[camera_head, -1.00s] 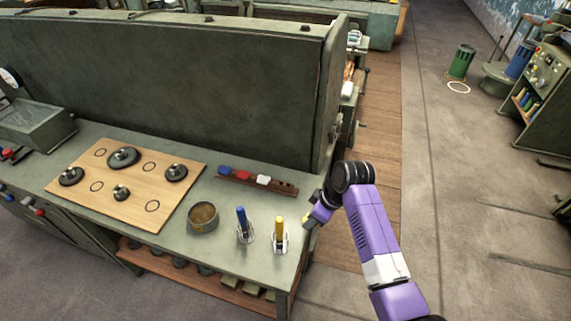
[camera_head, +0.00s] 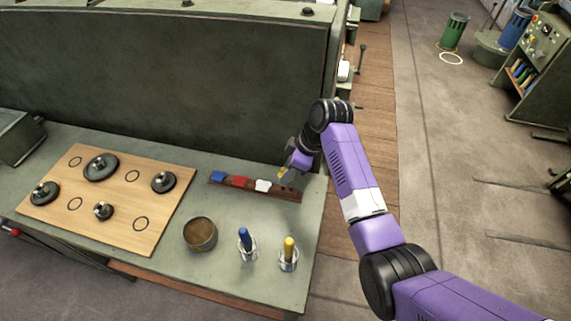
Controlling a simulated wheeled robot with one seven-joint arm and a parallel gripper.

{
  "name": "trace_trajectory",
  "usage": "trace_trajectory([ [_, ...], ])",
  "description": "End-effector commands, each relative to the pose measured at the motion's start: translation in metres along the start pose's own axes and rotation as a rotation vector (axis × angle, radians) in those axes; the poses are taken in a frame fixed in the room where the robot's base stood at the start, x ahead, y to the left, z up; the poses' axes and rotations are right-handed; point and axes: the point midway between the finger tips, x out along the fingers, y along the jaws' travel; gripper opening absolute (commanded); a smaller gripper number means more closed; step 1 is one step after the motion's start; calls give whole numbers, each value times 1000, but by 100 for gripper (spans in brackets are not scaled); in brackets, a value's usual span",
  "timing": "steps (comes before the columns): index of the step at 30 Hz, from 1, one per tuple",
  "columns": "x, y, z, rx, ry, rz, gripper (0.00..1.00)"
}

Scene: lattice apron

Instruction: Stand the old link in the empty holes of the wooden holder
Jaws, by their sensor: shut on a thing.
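The wooden holder (camera_head: 247,190) is a narrow dark brown strip on the bench. A blue piece (camera_head: 219,176), a red piece (camera_head: 240,181) and a white piece (camera_head: 263,185) stand along it from the left. Its right end is bare of pieces; the holes there are too small to make out. My gripper (camera_head: 286,175) is over that right end, shut on a small piece. A bit of yellow shows at the fingertips, which I take for the old link. The gripper hides most of it, and I cannot tell whether it touches the holder.
A round tin (camera_head: 200,235) and two clear stands with a blue handle (camera_head: 245,239) and a yellow handle (camera_head: 289,248) are in front of the holder. A wooden board (camera_head: 72,205) with dark round weights lies left. A tall green panel (camera_head: 170,70) rises behind.

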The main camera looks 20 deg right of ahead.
Motion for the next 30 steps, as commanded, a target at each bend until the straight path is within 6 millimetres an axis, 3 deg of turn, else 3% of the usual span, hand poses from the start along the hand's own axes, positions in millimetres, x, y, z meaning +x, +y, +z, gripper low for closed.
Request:
trace_trajectory([
  [15,35,0,14,1,0,0,0],
  [30,36,0,15,1,0,0,0],
])
